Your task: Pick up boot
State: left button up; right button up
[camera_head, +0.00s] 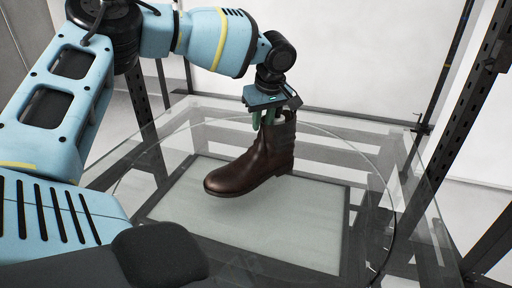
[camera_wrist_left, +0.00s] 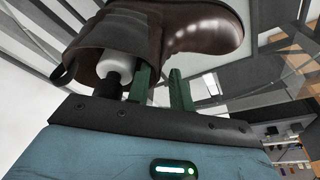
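A dark brown leather boot (camera_head: 252,168) is over the glass top, sole down and toe to the lower left; whether it touches the glass is unclear. My left gripper (camera_head: 262,122) points down at the top of the boot's shaft, its green fingers at the rim. In the left wrist view the boot (camera_wrist_left: 190,28) fills the top, its opening at left. The fingers of my left gripper (camera_wrist_left: 162,72) stand a small gap apart there, tips against or beside the boot's upper. Whether they pinch the leather is hidden. My right gripper is not in view.
The round glass turntable (camera_head: 350,150) lies on a glass-topped frame, with a pale grey panel (camera_head: 230,235) below. Dark perforated posts (camera_head: 468,105) rise at the right. The glass around the boot is clear. Shelves with small items (camera_wrist_left: 290,150) show at the wrist view's lower right.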

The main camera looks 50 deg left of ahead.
pick_arm(q)
jog(key=shift+x, duration=0.8)
grip_shut()
jog(key=shift+w+r, duration=0.1)
dwell(0.8)
